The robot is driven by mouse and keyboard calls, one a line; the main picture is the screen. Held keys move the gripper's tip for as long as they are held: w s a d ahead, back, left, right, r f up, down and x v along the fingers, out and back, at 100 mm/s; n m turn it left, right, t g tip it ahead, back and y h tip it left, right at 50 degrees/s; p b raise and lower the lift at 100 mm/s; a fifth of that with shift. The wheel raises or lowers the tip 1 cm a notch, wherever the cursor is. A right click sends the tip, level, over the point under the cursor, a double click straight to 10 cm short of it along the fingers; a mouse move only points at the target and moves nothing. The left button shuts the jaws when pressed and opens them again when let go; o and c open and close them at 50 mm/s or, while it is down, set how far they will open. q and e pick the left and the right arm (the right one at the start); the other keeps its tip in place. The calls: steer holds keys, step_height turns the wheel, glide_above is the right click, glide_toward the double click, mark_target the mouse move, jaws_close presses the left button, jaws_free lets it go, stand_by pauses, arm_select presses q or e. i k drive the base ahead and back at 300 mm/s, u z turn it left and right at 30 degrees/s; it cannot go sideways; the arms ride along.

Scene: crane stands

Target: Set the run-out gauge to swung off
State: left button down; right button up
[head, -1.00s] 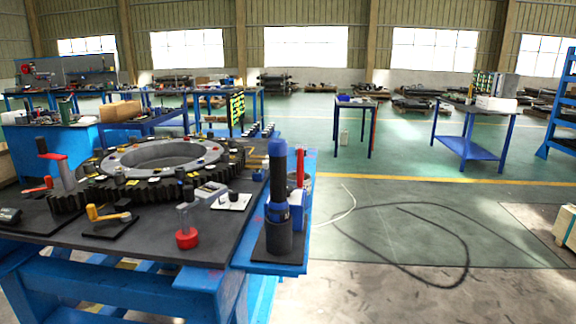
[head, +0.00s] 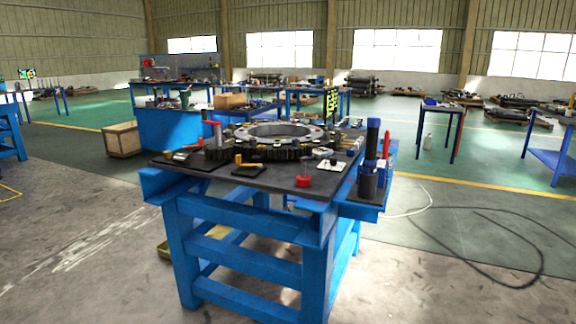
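A dark-topped blue workbench (head: 240,226) stands ahead of me, with a toothed ring gear (head: 235,153) lying flat on it. Neither of my grippers is in view.
A tall blue-topped black cylinder (head: 373,135) and a red upright (head: 387,145) stand at the bench's right end. A black cable (head: 490,276) loops on the floor at the right. A wooden crate (head: 122,139) stands behind at the left. Bare floor lies in front and left.

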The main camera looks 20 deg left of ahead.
mark_target(319, 152)
steer(key=u, duration=0.85)
steer(key=i, duration=1.2)
steer(key=z, duration=0.55)
